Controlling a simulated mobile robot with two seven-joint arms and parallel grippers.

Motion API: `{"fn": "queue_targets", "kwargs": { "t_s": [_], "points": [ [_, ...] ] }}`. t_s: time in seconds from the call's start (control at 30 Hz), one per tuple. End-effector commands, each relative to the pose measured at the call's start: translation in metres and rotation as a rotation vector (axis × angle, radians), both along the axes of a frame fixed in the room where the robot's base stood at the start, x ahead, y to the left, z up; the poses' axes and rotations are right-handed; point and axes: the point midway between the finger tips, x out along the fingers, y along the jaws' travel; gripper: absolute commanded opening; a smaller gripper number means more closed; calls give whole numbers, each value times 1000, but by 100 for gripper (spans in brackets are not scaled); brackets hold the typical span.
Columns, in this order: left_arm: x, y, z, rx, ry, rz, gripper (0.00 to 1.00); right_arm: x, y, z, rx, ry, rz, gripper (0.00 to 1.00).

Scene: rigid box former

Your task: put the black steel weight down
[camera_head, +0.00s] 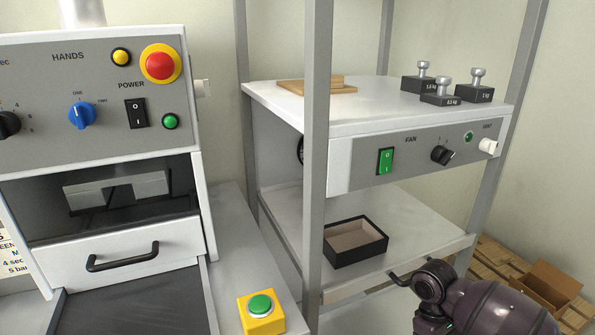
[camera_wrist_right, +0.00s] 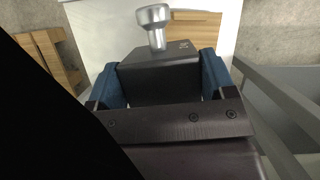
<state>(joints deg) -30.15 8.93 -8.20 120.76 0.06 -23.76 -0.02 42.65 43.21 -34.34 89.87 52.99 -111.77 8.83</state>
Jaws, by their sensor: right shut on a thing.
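The black steel weight (camera_wrist_right: 158,78) is a dark block with a silver knob, seen in the right wrist view. My right gripper (camera_wrist_right: 162,70) is shut on it, with blue pads against its two sides. The held weight and the right gripper's jaws are outside the head view. Three similar black weights, labelled (camera_head: 419,84), (camera_head: 440,98) and (camera_head: 474,93), stand upright on the white cabinet top (camera_head: 370,112) in the head view. My left gripper is not in view.
A wooden board (camera_head: 310,86) lies on the cabinet top's left. A black open box (camera_head: 355,243) sits on the lower shelf (camera_head: 290,215). Grey posts (camera_head: 317,160) frame the cabinet. A green button (camera_head: 260,306) stands in front.

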Motion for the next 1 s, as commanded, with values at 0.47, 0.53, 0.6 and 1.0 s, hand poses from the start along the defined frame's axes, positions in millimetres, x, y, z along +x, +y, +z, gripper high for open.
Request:
{"fn": "queue_targets", "kwargs": {
  "t_s": [0.47, 0.53, 0.6, 1.0],
  "points": [
    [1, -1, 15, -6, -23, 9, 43, -28, 43, 50, 4, -12, -352, 3],
    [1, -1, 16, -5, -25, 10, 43, -33, 50, 59, 5, -13, -400, 3],
    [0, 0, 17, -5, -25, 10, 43, -39, 56, 69, 5, -12, -447, 3],
    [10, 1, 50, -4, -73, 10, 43, -83, 90, 163, 5, -19, -527, 3]
  ]
}}
